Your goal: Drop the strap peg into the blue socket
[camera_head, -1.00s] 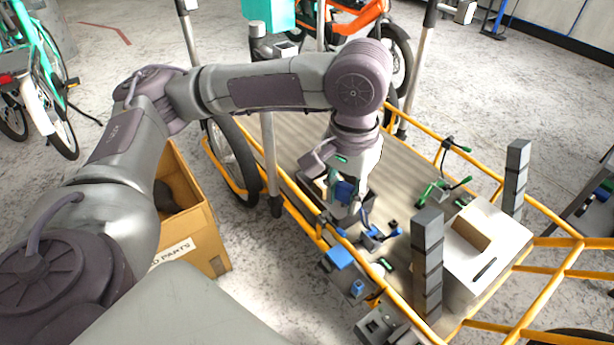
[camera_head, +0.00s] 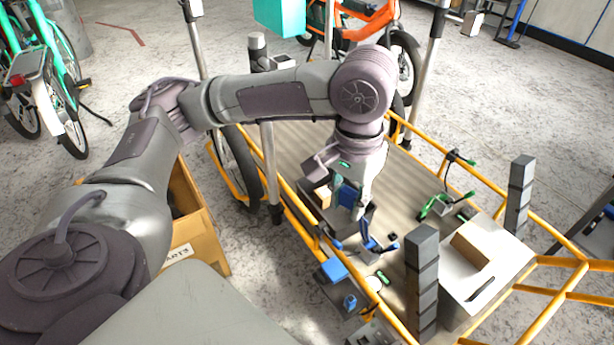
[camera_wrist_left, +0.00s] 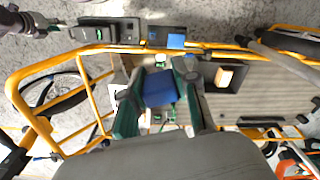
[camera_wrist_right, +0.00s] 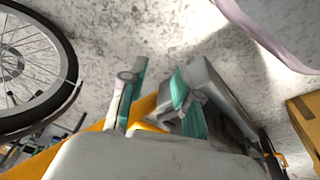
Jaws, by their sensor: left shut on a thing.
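My left gripper (camera_head: 352,203) points down over the cargo bed of the bike, near its left rail. In the left wrist view the left gripper (camera_wrist_left: 162,100) is shut on a blue block (camera_wrist_left: 160,88), which looks like the strap peg; it also shows in the head view (camera_head: 347,194). A blue square on a dark mount (camera_wrist_left: 176,41) at the yellow rail looks like the blue socket; in the head view the blue-topped mount (camera_head: 333,270) is below the gripper, apart from the peg. My right gripper (camera_wrist_right: 160,100) is open and empty, over the floor.
A dark tray with a tan block (camera_head: 322,197) sits beside the left gripper. A blue-handled clamp (camera_head: 376,242) is close to its right. A dark post (camera_head: 422,270), white box (camera_head: 485,262) and green-handled clamp (camera_head: 437,206) stand farther right. The yellow rail borders the bed.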

